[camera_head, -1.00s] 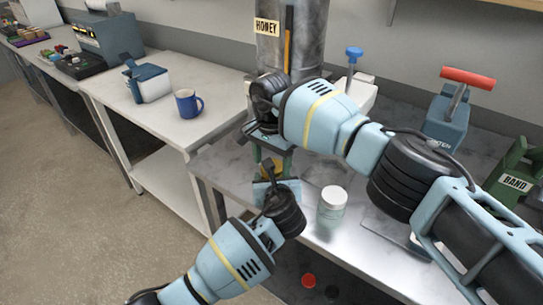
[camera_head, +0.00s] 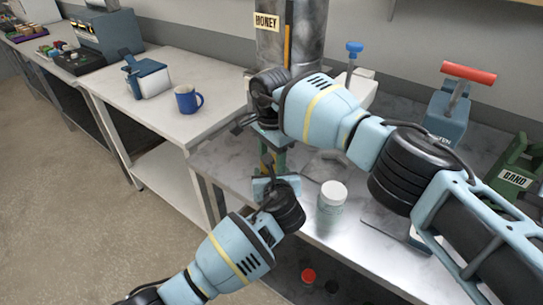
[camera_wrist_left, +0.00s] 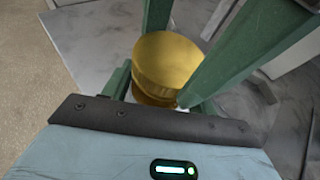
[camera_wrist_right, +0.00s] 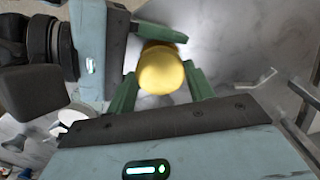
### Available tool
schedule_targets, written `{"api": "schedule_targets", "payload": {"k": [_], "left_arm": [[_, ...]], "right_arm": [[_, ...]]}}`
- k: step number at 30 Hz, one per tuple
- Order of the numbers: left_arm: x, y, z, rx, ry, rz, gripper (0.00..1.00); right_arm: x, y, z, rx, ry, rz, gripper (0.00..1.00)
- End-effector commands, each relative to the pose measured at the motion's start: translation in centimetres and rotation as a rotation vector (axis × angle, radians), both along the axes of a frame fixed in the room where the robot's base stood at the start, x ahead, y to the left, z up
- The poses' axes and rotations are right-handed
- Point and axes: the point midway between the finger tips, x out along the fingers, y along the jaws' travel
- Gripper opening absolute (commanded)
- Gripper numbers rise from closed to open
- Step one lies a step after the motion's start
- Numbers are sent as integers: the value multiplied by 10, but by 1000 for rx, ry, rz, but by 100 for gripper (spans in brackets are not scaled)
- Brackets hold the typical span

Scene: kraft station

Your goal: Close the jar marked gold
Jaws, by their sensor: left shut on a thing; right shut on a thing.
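A gold-coloured jar with a gold lid is between my two grippers. In the left wrist view the wide gold lid (camera_wrist_left: 168,62) sits above a narrower gold part (camera_wrist_left: 150,99); I cannot tell how tightly they meet. My left gripper (camera_head: 268,172) is shut on the lower part, the jar. My right gripper (camera_head: 270,143) is above it and shut on the lid, which also shows in the right wrist view (camera_wrist_right: 160,70). In the head view the fingers and wrists hide most of the jar. No marking on it is readable.
A white-lidded jar (camera_head: 332,198) stands on the bench near its front edge, right of my grippers. Behind is a metal cylinder labelled HONEY (camera_head: 300,35). A blue mug (camera_head: 187,99) stands on the left table. A green BAND holder (camera_head: 515,170) is at the right.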

Motion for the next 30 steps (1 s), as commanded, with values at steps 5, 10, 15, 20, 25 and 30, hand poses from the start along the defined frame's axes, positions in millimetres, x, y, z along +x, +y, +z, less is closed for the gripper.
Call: {"api": "schedule_targets", "payload": {"k": [5,10,15,20,25,30], "left_arm": [[-1,-4,2,-3,-3,-7,0],[-1,-4,2,-3,-4,-8,0],[0,-2,2,-2,-4,-4,0],[0,-1,2,-1,-4,-1,0],[1,1,2,0,-4,1,0],[1,2,2,1,-4,3,0]], "right_arm": [[1,1,2,4,-7,0,25],[1,1,2,4,-6,1,67],[0,1,1,2,-3,1,74],[0,0,1,1,-1,2,74],[0,0,1,-1,1,2,74],[-1,0,2,-1,2,2,74]]}}
